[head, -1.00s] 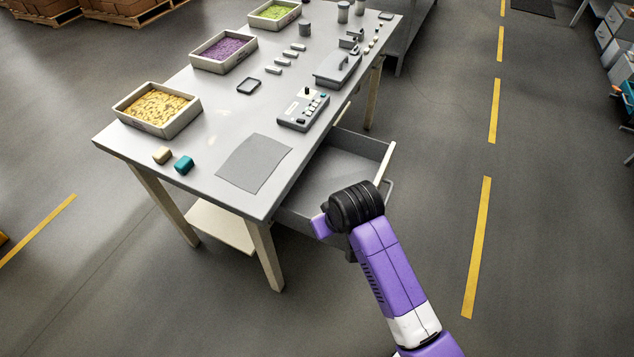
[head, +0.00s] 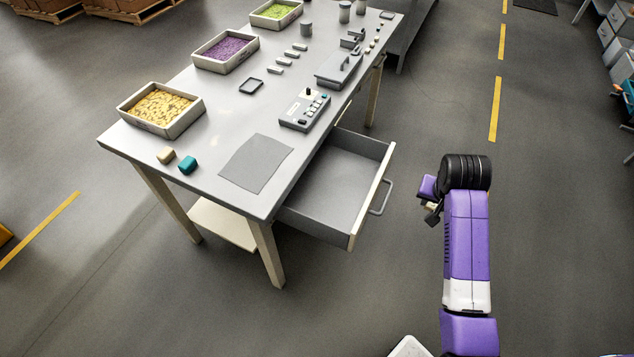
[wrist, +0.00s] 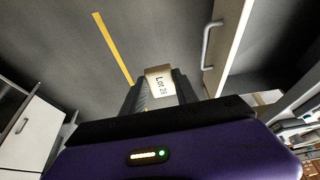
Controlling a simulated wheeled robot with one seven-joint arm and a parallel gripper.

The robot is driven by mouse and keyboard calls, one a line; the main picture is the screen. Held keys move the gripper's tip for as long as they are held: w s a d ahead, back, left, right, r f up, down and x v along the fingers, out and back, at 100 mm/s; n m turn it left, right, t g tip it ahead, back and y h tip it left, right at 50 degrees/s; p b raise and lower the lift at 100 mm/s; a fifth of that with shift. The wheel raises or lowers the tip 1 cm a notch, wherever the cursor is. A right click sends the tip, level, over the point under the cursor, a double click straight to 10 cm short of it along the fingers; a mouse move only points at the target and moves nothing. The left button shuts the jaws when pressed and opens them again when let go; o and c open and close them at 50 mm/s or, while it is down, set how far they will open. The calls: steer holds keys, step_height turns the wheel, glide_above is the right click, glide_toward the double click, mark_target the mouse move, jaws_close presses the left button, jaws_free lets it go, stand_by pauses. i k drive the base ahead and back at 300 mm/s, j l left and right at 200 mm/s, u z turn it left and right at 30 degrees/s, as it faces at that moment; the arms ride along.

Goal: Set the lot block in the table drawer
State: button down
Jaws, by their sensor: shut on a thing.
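The lot block (wrist: 160,84) is a pale block with a "Lot 26" label in the wrist view. My gripper (wrist: 157,92) is shut on it, with a dark finger on each side. In the head view my gripper (head: 432,207) is right of the table, over the open floor, and the block is mostly hidden there. The table drawer (head: 335,180) is pulled open on the table's right side, and its visible grey floor is empty. Its handle (head: 381,198) faces my gripper, with a gap between them. The drawer front (wrist: 228,45) also shows in the wrist view.
The floor around my arm is clear.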

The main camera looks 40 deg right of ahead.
mark_target(347, 181)
steer(key=i, duration=1)
